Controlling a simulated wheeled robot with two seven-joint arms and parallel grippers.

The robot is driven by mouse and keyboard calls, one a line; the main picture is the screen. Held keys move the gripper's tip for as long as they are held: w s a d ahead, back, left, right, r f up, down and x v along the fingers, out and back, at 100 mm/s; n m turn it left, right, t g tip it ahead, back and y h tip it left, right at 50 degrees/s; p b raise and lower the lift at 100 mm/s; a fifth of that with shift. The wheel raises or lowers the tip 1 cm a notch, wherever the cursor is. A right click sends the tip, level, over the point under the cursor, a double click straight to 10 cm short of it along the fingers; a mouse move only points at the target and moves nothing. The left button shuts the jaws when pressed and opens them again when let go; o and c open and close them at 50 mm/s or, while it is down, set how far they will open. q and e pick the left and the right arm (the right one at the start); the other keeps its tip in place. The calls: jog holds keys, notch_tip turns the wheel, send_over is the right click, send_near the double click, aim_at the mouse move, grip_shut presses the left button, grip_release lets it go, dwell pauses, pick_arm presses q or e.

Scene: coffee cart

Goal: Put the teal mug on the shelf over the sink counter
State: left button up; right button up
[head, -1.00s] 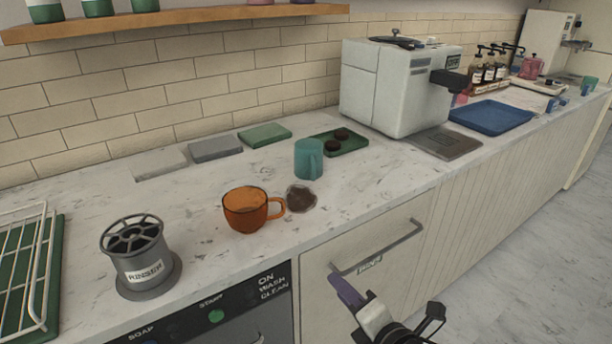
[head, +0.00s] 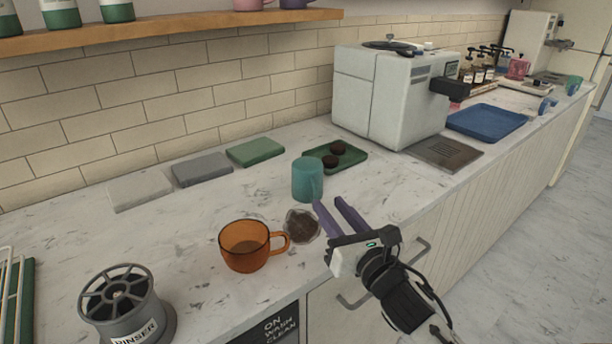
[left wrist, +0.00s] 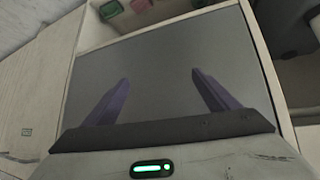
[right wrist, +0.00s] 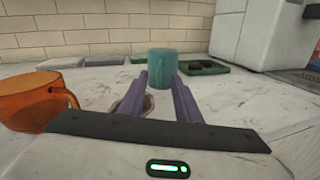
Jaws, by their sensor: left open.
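The teal mug (head: 307,180) stands upright on the marble counter, beside the green tray with dark round items. It also shows in the right wrist view (right wrist: 164,62), straight ahead beyond the fingertips. My right gripper (head: 334,204) is over the counter's front edge, its purple fingers apart, empty and pointing toward the mug without visibly holding it. My left gripper (left wrist: 160,82) shows only in its own wrist view, open and empty, in front of a grey panel. A wooden wall shelf (head: 180,27) runs along the top left.
An orange glass mug (head: 246,247) and a small dish of brown grounds (head: 301,225) stand close to the teal mug. A rinser (head: 122,305) is at the front left. A white machine (head: 375,95) stands behind right. Cups occupy parts of the shelf.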

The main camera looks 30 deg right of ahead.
aim_at(316, 189)
jog(key=w, duration=0.4)
jog(key=w+d, duration=0.1)
jog(key=w, duration=0.1)
jog(key=shift+w+p, duration=0.2)
jog(key=shift+p, duration=0.1)
jog(key=shift+a, duration=0.1)
jog(key=shift+c, duration=0.2)
grip_shut()
jog(key=shift+r, duration=0.1)
